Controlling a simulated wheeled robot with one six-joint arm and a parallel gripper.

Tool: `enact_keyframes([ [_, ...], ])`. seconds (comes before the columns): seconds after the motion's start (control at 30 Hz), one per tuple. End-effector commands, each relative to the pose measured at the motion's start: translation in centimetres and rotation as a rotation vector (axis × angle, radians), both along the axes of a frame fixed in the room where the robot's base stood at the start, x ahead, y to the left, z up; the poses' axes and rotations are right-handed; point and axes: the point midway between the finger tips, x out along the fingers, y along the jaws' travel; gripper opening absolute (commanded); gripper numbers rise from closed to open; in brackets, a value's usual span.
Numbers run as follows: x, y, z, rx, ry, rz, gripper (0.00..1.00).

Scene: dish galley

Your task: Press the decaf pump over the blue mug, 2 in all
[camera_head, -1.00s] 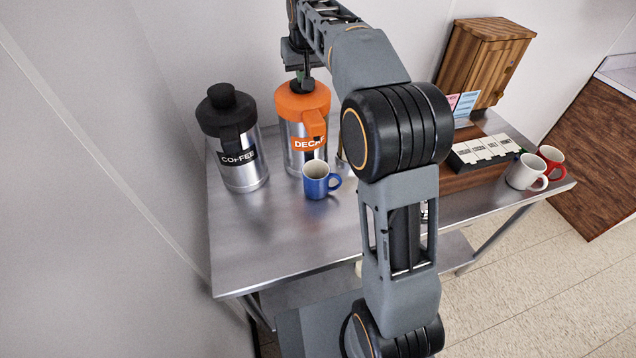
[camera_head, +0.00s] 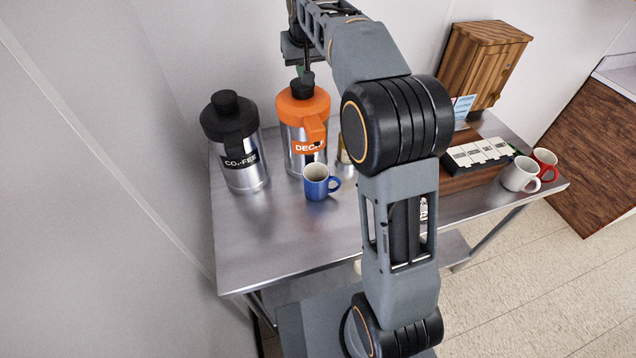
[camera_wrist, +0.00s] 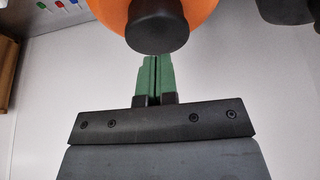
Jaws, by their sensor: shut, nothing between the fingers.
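The decaf dispenser (camera_head: 293,150) is a steel flask with an orange top and spout, standing towards the back of the steel table. Its black pump knob (camera_head: 302,83) shows on top, and again in the wrist view (camera_wrist: 157,27). The blue mug (camera_head: 316,187) stands upright just in front of the dispenser, below the spout, its handle to the right. My gripper (camera_head: 302,71) is shut and empty, right at the top of the knob. In the wrist view its green fingertips (camera_wrist: 155,60) lie together beside the knob's edge; I cannot tell whether they touch it.
A black-topped coffee dispenser (camera_head: 242,168) stands to the left. A wooden cabinet (camera_head: 480,65), a tray of white labelled blocks (camera_head: 480,154), a white mug (camera_head: 518,175) and a red mug (camera_head: 545,165) are at the right. The front left of the steel table (camera_head: 250,255) is bare.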

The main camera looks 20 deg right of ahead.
Motion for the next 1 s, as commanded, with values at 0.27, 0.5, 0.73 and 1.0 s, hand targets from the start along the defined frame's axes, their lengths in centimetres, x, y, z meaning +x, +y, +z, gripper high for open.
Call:
enact_keyframes([
  [0.27, 0.0, 0.0, 0.0, 0.0, -0.002, 0.0, 0.0],
  [0.5, 0.0, 0.0, 0.0, 0.0, -0.002, 0.0, 0.0],
  [0.73, 0.0, 0.0, -0.6, 0.0, -0.002, 0.0, 0.0],
  [1.0, 0.0, 0.0, -1.5, 0.0, -0.002, 0.0, 0.0],
])
